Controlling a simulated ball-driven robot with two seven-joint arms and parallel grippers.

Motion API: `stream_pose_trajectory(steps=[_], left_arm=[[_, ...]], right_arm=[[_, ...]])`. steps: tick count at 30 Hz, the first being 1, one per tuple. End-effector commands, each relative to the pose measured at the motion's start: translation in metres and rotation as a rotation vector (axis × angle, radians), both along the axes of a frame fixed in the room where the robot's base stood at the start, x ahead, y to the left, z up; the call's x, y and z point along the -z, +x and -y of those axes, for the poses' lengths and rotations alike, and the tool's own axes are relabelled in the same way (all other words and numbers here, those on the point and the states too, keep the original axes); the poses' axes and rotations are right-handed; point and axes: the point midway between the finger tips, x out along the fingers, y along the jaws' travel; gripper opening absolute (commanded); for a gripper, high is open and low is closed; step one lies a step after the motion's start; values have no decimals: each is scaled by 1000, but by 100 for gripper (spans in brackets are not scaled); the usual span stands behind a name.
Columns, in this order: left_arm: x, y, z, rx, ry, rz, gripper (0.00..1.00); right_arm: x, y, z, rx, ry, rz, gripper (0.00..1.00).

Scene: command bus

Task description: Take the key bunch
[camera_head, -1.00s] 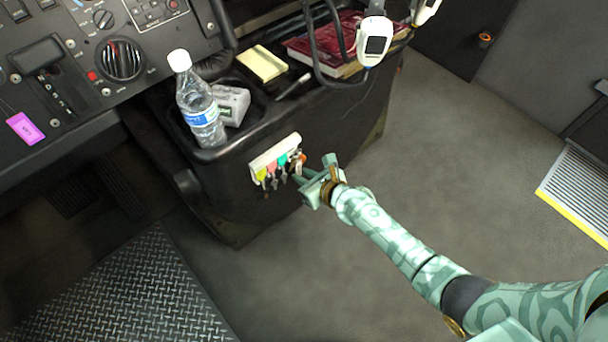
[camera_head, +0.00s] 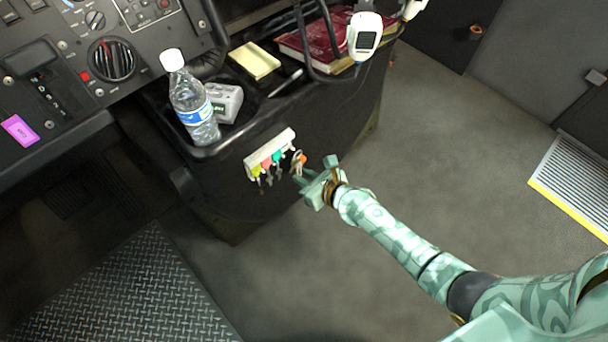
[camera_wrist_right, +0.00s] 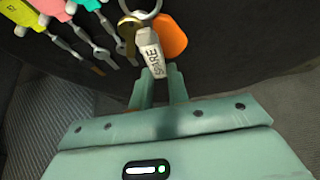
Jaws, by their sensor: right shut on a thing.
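My right gripper (camera_head: 299,177) is shut on the key bunch. My left gripper is not in view.
Other keys with yellow, pink and green tags (camera_head: 266,165) hang on the rack, left of the bunch. Above, the console holds a water bottle (camera_head: 190,100), a grey box (camera_head: 226,102), yellow notes (camera_head: 254,60) and a red book (camera_head: 318,42). The floor to the right is open.

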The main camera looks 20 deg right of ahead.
Motion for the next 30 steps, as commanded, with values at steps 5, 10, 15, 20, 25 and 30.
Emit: stream_pose_trajectory(steps=[5, 10, 15, 20, 25, 30], left_arm=[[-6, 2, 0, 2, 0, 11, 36], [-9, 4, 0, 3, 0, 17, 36], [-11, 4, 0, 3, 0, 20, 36], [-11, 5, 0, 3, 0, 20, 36], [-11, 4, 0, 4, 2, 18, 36], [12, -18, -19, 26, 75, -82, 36]], right_arm=[[-2, -15, 6, 0, 0, 1, 2], [-1, -31, 12, 0, -1, 0, 2], [-1, -42, 16, 0, -1, 0, 2], [-1, -45, 16, 0, 0, 1, 2], [0, -44, 16, 0, 0, 0, 2], [0, -44, 16, 0, 0, 0, 2]])
